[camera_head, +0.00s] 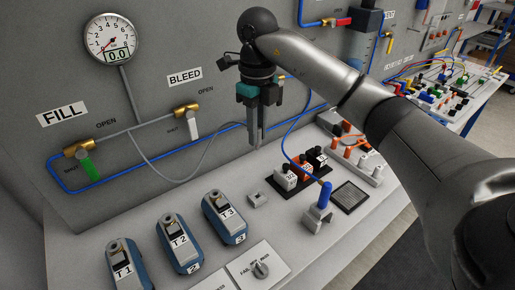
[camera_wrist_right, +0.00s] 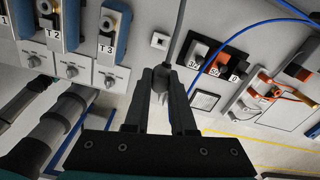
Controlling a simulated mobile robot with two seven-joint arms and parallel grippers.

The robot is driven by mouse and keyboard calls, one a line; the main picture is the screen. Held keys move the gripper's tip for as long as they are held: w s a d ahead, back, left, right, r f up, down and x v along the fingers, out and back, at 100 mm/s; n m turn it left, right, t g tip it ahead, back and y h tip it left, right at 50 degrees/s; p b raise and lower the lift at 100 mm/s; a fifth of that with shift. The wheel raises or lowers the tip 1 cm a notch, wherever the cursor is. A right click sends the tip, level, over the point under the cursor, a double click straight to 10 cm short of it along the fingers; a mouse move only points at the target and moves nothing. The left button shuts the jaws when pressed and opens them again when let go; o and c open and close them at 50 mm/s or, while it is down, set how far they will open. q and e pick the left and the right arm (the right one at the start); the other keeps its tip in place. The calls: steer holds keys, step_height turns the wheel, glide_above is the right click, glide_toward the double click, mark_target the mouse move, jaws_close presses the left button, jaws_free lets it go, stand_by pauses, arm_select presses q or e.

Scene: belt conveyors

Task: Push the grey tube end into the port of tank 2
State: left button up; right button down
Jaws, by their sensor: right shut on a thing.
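Tank 2 (camera_head: 190,254) is the middle one of three blue-and-grey units on the bench, labelled T2, with a brass port (camera_head: 172,222) on top. It shows partly at the upper left of the right wrist view (camera_wrist_right: 69,25). My right gripper (camera_head: 255,142) points down above the back of the bench, behind and to the right of tank 3. It is shut on the end of the grey tube (camera_head: 160,178), which loops from the panel piping. In the right wrist view the tube (camera_wrist_right: 180,22) runs up from between the fingertips (camera_wrist_right: 160,78). My left gripper is out of view.
Tank 1 (camera_head: 128,275) and tank 3 (camera_head: 235,225) flank tank 2. A small grey square fitting (camera_head: 257,199), numbered blocks (camera_head: 302,167) and a blue-handled tool (camera_head: 325,195) stand to the right. A blue hose crosses behind my gripper. A knob (camera_head: 261,269) is in front.

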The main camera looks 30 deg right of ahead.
steer(key=shift+r, duration=0.75)
steer(key=shift+a+f, duration=0.1)
steer(key=shift+a, duration=0.05)
steer(key=shift+a+f+p, duration=0.5)
steer(key=shift+a+f, duration=0.55)
steer(key=shift+a, duration=3.9)
steer(key=b, duration=0.1)
glide_above(169, 220)
steer(key=shift+w+f, duration=0.15)
steer(key=shift+f, duration=0.6)
steer(key=shift+w+f, duration=0.15)
steer(key=shift+f, duration=0.6)
steer(key=shift+f, duration=0.1)
steer(key=shift+f+b, duration=1.75)
steer(key=shift+f, duration=0.4)
